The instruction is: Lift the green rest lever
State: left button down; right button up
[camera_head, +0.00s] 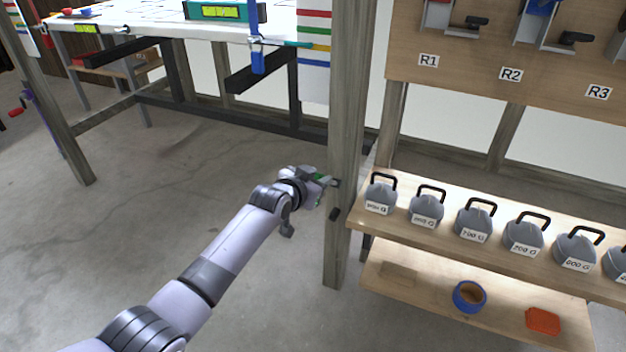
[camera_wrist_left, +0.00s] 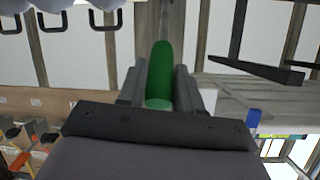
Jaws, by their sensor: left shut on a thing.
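The green rest lever (camera_wrist_left: 160,68) stands between the two fingers of my left gripper (camera_wrist_left: 158,88) in the left wrist view. Its rounded end reaches past the fingertips. In the head view my left gripper (camera_head: 328,182) is at the wooden post (camera_head: 350,110), and only a small green part of the lever (camera_head: 319,177) shows beside the fingers. The gripper is shut on the lever. The lever's mount is mostly hidden by the gripper. My right gripper is not in view.
A shelf (camera_head: 400,232) with several grey weights with black handles stands right of the post. A lower shelf (camera_head: 430,312) holds a blue pot (camera_head: 469,296) and an orange-red box (camera_head: 543,321). The floor left of the arm is clear.

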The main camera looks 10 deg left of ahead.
pick_arm(q)
jog(key=shift+w+d+r+g, duration=0.2)
jog(key=shift+w+r+g, duration=0.2)
jog(key=shift+w+r, duration=0.4)
jog(key=shift+w+d+r+g+y+b, duration=0.2)
jog(key=shift+w+r+g, duration=0.2)
jog(key=shift+w+r, duration=0.1)
jog(key=shift+w+d+r+g+y+b, duration=0.15)
jog(key=shift+w+r+g+y, duration=0.05)
jog(key=shift+w+r+g, duration=0.25)
jog(key=c, duration=0.8)
grip_release()
jog(key=shift+s, duration=0.1)
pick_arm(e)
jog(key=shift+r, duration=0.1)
